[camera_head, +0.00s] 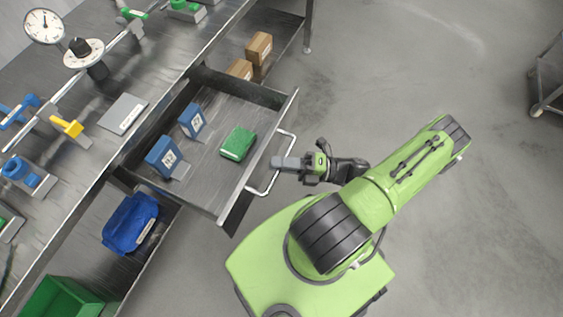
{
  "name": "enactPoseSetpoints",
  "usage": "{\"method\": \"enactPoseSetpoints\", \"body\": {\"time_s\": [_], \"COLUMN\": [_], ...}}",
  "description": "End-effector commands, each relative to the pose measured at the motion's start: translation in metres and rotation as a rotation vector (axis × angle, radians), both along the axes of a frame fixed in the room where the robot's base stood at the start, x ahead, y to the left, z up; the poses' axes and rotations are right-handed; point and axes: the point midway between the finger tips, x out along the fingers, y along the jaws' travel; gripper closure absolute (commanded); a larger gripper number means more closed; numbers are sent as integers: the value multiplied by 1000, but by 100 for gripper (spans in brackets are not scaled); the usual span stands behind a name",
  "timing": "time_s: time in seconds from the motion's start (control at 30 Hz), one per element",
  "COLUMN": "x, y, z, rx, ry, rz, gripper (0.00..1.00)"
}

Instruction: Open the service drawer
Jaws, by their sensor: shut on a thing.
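The service drawer (205,190) stands pulled out from under the metal workbench, and its inside is visible from above. Its bar handle (263,190) is on the front panel. My gripper (280,162) is at the handle, with its jaws shut on the bar at about the middle. My arm reaches it from the right. The jaw tips partly hide the bar. Inside the drawer lie a blue box (164,158), a smaller blue box (191,121) and a green box (238,144).
The workbench (90,140) holds a dial gauge (44,26), a grey plate (123,113) and several coloured fixtures. The floor to the right is clear, with a cart (548,85) at the edge.

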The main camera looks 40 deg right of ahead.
Motion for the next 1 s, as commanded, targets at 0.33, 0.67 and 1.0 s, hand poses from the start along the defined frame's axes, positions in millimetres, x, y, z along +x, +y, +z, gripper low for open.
{"method": "enactPoseSetpoints", "body": {"time_s": [0.33, 0.67, 1.0], "x": [0, 0, 0], "y": [0, 0, 0], "z": [-1, 0, 0], "rx": [-2, -1, 0], "ry": [1, 1, 0], "rz": [0, 0, 0], "gripper": [100, 62, 62]}}
